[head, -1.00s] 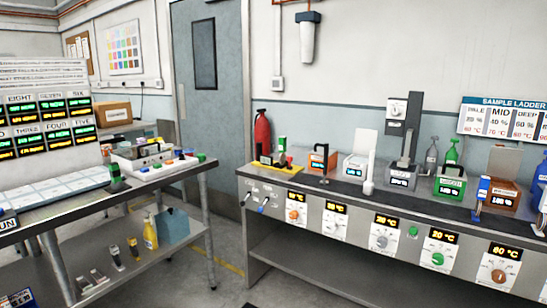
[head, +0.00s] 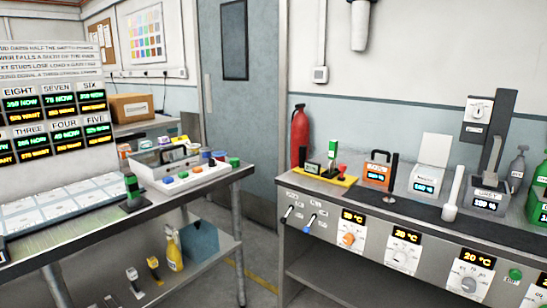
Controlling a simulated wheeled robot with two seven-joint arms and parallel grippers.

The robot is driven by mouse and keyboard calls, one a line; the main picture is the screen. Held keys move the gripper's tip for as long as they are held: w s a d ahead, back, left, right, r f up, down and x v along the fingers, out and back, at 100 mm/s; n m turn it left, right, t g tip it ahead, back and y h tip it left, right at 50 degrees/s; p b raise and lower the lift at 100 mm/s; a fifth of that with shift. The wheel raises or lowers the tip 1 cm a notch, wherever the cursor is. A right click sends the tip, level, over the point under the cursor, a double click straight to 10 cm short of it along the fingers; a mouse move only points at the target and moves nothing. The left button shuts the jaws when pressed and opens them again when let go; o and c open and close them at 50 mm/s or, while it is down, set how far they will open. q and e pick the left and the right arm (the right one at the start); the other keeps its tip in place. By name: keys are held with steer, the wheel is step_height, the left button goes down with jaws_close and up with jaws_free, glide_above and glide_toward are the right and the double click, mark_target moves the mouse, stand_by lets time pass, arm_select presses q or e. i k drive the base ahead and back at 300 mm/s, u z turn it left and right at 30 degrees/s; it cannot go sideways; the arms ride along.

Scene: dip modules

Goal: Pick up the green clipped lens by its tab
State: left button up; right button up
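I cannot tell for certain which green item is the green clipped lens. A small green piece (head: 235,162) sits at the right end of the white tray on the left table, next to red and blue pieces. Another green piece (head: 182,174) is at the tray's front. A dark upright holder with a green part (head: 131,185) stands at the table's front edge. A green-topped piece (head: 333,147) stands on a yellow base on the right bench. No tab is clear at this size. Neither of my grippers is in view.
The left table (head: 100,240) has pale panels and a lower shelf with a yellow bottle (head: 174,252). The right bench (head: 330,190) carries several devices with temperature displays. A floor gap separates table and bench. A red extinguisher (head: 299,135) stands behind the bench's left end.

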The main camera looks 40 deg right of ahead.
mark_target(333, 155)
steer(key=z, duration=0.3)
steer(key=i, duration=1.05)
steer(key=z, duration=0.85)
steer(key=i, duration=0.2)
steer(key=z, duration=0.3)
